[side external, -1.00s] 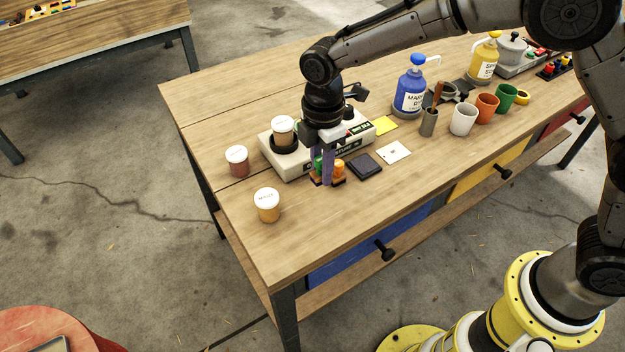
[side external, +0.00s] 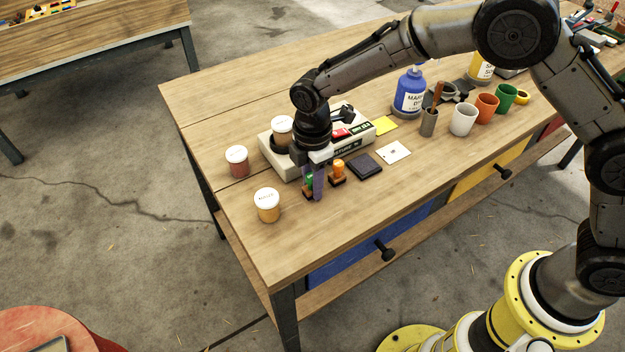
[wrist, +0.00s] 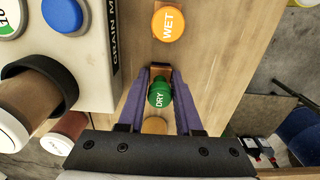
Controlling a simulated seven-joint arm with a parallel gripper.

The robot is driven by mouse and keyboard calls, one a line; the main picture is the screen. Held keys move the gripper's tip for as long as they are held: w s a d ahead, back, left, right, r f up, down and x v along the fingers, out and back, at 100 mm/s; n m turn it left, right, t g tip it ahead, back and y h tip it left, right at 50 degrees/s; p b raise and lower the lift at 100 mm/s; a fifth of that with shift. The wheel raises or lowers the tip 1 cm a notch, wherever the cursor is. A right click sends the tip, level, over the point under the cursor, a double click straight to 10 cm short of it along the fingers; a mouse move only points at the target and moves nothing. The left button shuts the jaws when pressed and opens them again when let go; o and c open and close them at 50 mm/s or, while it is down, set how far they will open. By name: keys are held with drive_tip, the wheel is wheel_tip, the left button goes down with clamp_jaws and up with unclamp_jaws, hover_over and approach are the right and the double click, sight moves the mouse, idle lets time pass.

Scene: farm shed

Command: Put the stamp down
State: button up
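The green DRY stamp (wrist: 159,93) is between the two purple fingers of my gripper (wrist: 161,80) in the wrist view. The fingers lie close against its sides, and I take them as shut on it. In the side view the green stamp (side external: 308,181) is partly hidden by my gripper (side external: 314,190), low over the table's near left part. Whether its base touches the wood is hard to tell. The orange WET stamp (side external: 338,168) stands just to the right; in the wrist view it (wrist: 168,24) is ahead of the fingertips. A dark ink pad (side external: 365,166) lies further right.
A white scale (side external: 355,143) with a jar stands behind my gripper. A yellow jar (side external: 267,206) and a red jar (side external: 237,161) stand left. A white card (side external: 394,152) lies right. Bare wood (side external: 315,240) is in front.

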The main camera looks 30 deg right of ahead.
drive_tip(key=o, duration=0.4)
drive_tip(key=shift+c, duration=0.2)
wheel_tip(320, 180, up, 12)
drive_tip(key=shift+f, duration=0.25)
drive_tip(key=shift+r, duration=0.45)
